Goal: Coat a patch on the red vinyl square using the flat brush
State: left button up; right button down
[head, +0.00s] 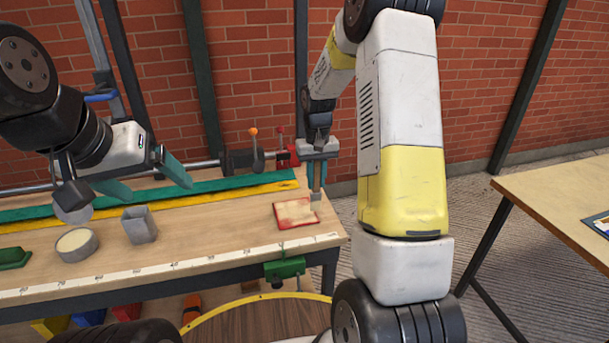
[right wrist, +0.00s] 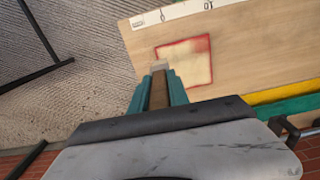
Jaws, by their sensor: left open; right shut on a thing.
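The red vinyl square (head: 283,219) lies flat near the right end of the workbench, its middle covered by a cream coating with red showing at the border. It also shows in the right wrist view (right wrist: 207,45). My right gripper (head: 317,178) is shut on the flat brush (head: 316,194), which points down at the square's right edge. In the right wrist view the brush (right wrist: 159,85) lies between the teal fingers, its tip over a corner of the square; I cannot tell whether it touches. My left gripper (head: 150,188) is open and empty above the bench's left part.
A round tin of cream paste (head: 77,245) and a grey metal cup (head: 139,224) stand on the bench (head: 200,230). A green object (head: 14,258) lies at far left. A clamp (head: 250,158) and bar run behind. Another table (head: 560,195) stands right.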

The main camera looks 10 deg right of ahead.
jog(key=shift+d+r, duration=0.1)
jog(key=shift+r, duration=2.65)
